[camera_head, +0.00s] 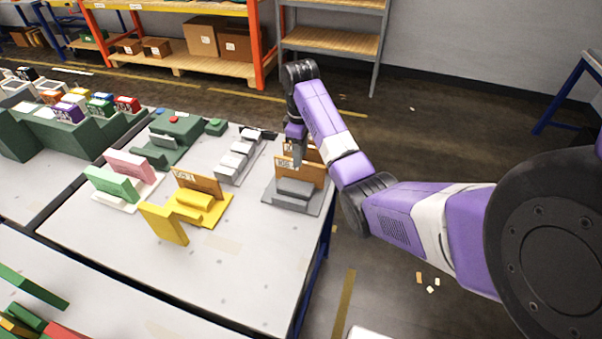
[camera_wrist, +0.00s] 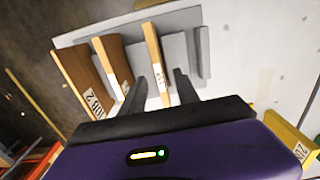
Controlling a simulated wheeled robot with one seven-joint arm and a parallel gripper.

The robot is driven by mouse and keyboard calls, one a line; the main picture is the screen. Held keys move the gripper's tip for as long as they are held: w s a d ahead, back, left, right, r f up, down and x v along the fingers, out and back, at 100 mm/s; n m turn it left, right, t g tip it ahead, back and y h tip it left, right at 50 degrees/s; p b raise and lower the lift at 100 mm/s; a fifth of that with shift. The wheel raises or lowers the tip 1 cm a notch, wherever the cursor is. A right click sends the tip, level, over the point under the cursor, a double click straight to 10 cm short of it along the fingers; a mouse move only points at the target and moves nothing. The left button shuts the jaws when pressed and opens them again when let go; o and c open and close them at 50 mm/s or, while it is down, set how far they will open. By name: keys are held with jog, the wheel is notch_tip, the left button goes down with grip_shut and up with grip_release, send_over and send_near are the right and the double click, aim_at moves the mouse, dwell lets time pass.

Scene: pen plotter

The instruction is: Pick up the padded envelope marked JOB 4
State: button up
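A grey rack (camera_head: 314,207) at the right edge of the table holds upright brown padded envelopes. The front envelope (camera_head: 305,172) has a white label starting "JOB"; its number is too small to read. My gripper (camera_head: 297,160) is pointing down at the rack. In the wrist view my gripper (camera_wrist: 161,75) is open, with one finger on each side of the nearest brown envelope (camera_wrist: 153,50). That envelope's label is partly visible but unreadable. Two more envelopes stand to its left: a middle one (camera_wrist: 113,58) and an outer one (camera_wrist: 75,75) whose label appears to read JOB 2.
A yellow rack (camera_head: 212,213) holds a brown envelope (camera_head: 204,183) labelled about JOB 1. A grey stepped holder (camera_head: 238,157), a pink block (camera_head: 130,166) and a green device (camera_head: 177,125) share the table. The table's front right is clear.

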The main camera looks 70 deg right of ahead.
aim_at(299, 172)
jog(key=shift+w+f+p, duration=0.1)
jog(key=shift+f+p, duration=0.45)
jog(key=shift+f, duration=2.95)
grip_shut()
